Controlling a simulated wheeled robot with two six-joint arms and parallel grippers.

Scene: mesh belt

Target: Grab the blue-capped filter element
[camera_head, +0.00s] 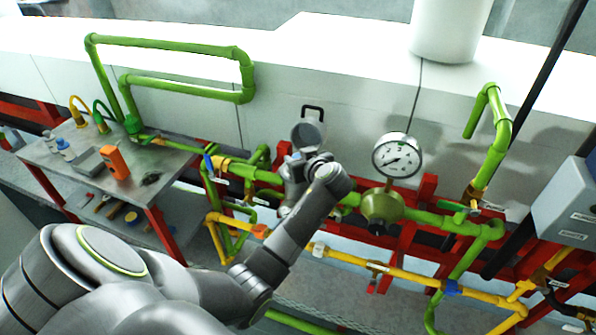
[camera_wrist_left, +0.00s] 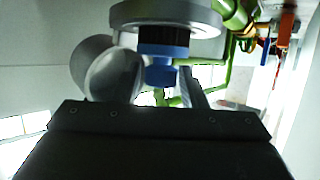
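The blue-capped filter element (camera_wrist_left: 165,68) shows in the left wrist view, with a blue cap and a dark ribbed band under a round grey flange (camera_wrist_left: 166,14). My left gripper (camera_wrist_left: 162,88) is just in front of it, with a gap between its fingers; the blue cap lies in line with that gap. I cannot tell whether either finger touches it. My right gripper is not in view.
A grey cup-shaped part (camera_head: 308,135) stands just behind my wrist. A pressure gauge (camera_head: 397,156) and green and yellow pipes run to the right. A metal table (camera_head: 90,190) at the left holds an orange device (camera_head: 115,161) and small bottles. A grey box (camera_head: 568,205) is at the right.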

